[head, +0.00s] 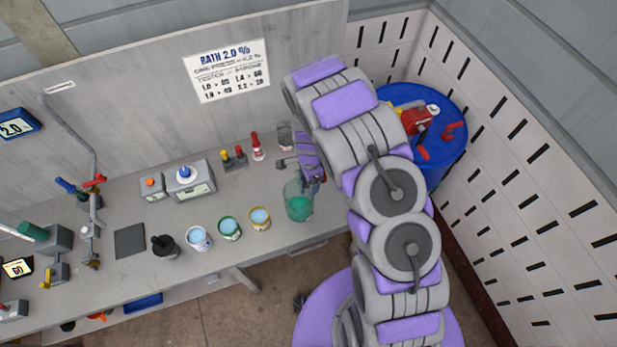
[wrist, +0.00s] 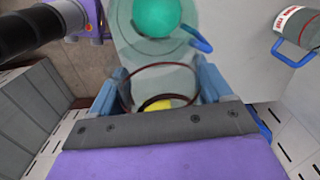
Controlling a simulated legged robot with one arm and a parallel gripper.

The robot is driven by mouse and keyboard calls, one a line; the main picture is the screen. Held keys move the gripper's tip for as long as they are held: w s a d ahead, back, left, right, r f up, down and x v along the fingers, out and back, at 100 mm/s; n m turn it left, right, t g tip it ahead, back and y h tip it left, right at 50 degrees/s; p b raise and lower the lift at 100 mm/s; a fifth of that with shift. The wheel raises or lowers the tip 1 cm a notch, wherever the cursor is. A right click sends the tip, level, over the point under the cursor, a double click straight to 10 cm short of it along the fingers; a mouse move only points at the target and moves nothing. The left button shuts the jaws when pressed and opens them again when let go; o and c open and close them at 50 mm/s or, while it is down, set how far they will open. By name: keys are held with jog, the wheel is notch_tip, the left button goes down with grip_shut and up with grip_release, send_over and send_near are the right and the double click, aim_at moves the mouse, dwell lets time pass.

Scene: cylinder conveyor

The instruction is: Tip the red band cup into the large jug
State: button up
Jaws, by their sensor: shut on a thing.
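My gripper (wrist: 160,85) is shut on the red band cup, a clear cup with a dark red ring (wrist: 160,65) between the two blue fingers. Something yellow shows inside or behind the ring; I cannot tell which. In the head view my gripper (head: 312,172) is just above the large jug, and it hides most of the cup. The large jug (head: 298,203) is clear, stands upright on the bench and holds green liquid. In the wrist view the jug (wrist: 150,50) lies just beyond the cup, with a blue handle on its right. The cup's exact tilt is unclear.
White (head: 198,239), green (head: 230,229) and yellow (head: 260,218) banded cups stand left of the jug. A grey clear vessel (head: 285,134) and a red bottle (head: 257,147) stand behind. A blue drum (head: 452,140) is at right, beside the slotted wall (head: 530,170).

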jog(key=shift+f, duration=0.1)
jog(key=shift+d+f+y+b, duration=0.1)
jog(key=shift+y+b, duration=0.25)
jog(key=shift+y, duration=0.15)
jog(key=shift+w+d+f+g+y+b, duration=0.1)
jog(key=shift+w+f+g+y+b, duration=0.15)
jog(key=shift+b, duration=0.3)
jog(key=shift+d+f+g+y+b, duration=0.1)
jog(key=shift+d+g+y+b, duration=0.15)
jog(key=shift+y+b, duration=0.5)
jog(key=shift+s+y+b, duration=0.1)
jog(key=shift+y+b, duration=0.2)
jog(key=shift+b, duration=0.15)
jog(key=shift+r, duration=0.2)
